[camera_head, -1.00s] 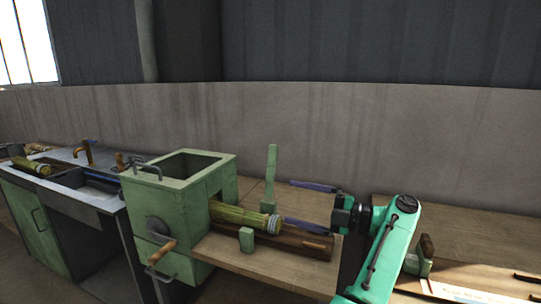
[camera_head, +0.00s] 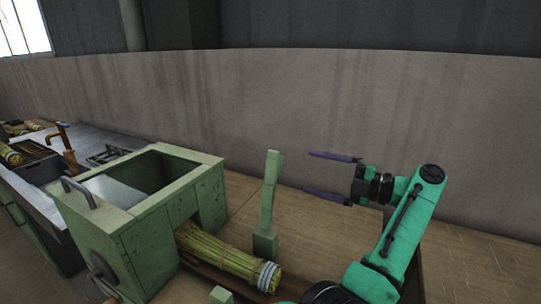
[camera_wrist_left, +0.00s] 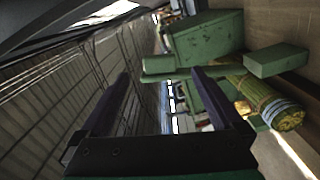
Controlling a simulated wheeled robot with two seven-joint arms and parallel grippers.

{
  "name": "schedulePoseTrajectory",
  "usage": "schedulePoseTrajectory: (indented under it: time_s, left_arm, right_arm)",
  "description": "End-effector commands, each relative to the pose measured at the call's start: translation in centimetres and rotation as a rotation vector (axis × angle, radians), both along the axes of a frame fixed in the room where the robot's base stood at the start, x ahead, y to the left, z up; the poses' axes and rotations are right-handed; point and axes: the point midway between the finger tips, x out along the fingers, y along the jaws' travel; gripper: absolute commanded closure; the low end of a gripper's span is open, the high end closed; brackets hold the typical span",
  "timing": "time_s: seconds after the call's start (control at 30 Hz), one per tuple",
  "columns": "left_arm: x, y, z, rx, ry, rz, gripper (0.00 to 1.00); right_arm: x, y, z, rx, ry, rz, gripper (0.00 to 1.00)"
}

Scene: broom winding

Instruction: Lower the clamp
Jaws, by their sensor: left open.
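The clamp (camera_head: 269,195) is a green lever standing upright on the wooden bench beside the straw bundle. The straw bundle (camera_head: 226,257) lies with its banded end out of the green machine box (camera_head: 170,190), and it also shows in the left wrist view (camera_wrist_left: 268,100). My left gripper (camera_head: 308,172) is open and empty, right of the clamp's upper part, its purple fingers pointing toward the clamp and apart from it. A green block (camera_wrist_left: 275,60) there seems to be the clamp. My right gripper is not in view.
A small green post (camera_head: 221,295) stands in front of the bundle at the bottom edge. A metal worktop (camera_head: 95,150) with more straw bundles (camera_head: 12,155) is at the left. A wall closes off the back. The bench right of the clamp is mostly clear.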

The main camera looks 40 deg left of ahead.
Motion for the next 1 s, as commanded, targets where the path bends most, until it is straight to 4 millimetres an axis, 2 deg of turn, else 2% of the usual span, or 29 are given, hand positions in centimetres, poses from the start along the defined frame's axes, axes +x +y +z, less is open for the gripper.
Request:
schedulePoseTrajectory:
  time_s: [0.2,0.4,0.5,0.63,0.87,0.9,0.97,1.0]
  left_arm:
    - [-1.6,4.6,0.3,0.003,0.0,0.006,0.0]
    - [-3.2,9.7,0.3,0.003,0.0,0.004,0.0]
    - [-3.8,11.6,0.3,0.003,0.002,0.002,0.0]
    - [-4.2,13.0,0.1,0.002,0.001,0.0,0.0]
    - [-4.2,13.2,0.0,0.002,0.001,-0.001,0.0]
    - [-4.2,13.2,0.0,0.002,0.001,-0.001,0.04]
    - [-4.2,13.2,0.0,0.002,0.001,-0.001,0.27]
    - [-4.2,13.2,0.0,0.002,0.001,-0.001,0.42]
  right_arm:
    - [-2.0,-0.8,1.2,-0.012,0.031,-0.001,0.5]
    - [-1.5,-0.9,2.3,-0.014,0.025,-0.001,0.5]
    - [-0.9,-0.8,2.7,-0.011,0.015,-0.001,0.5]
    - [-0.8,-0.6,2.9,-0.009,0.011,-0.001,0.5]
    - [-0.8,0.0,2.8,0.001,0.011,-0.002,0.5]
    - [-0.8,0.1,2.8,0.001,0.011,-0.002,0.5]
    - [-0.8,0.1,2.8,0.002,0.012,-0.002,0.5]
    - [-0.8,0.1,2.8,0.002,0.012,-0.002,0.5]
